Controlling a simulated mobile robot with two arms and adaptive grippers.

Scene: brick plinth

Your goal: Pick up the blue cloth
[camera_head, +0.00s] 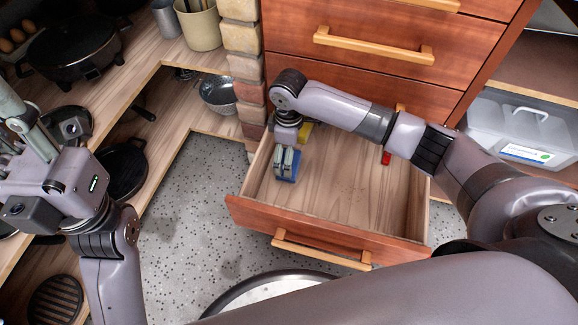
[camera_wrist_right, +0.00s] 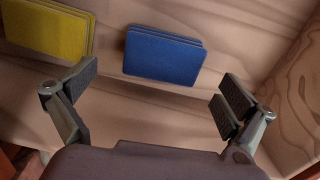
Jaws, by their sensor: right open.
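The blue cloth (camera_wrist_right: 163,55) lies folded flat on the floor of an open drawer. In the right wrist view it is ahead of and between the fingers of my right gripper (camera_wrist_right: 150,105), which is open and empty. In the head view the blue cloth (camera_head: 289,177) shows partly behind my right gripper (camera_head: 286,165), which points down into the left part of the drawer. My left gripper (camera_head: 25,125) is at the left edge of the head view, away from the drawer; its fingers are not clear.
The open drawer (camera_head: 390,205) has walls close around my right gripper and is mostly bare. A folded yellow cloth (camera_wrist_right: 45,28) lies left of the blue one. A small red item (camera_head: 386,158) is at the drawer's back right. Pans and a metal bowl (camera_head: 217,95) stand on shelves left.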

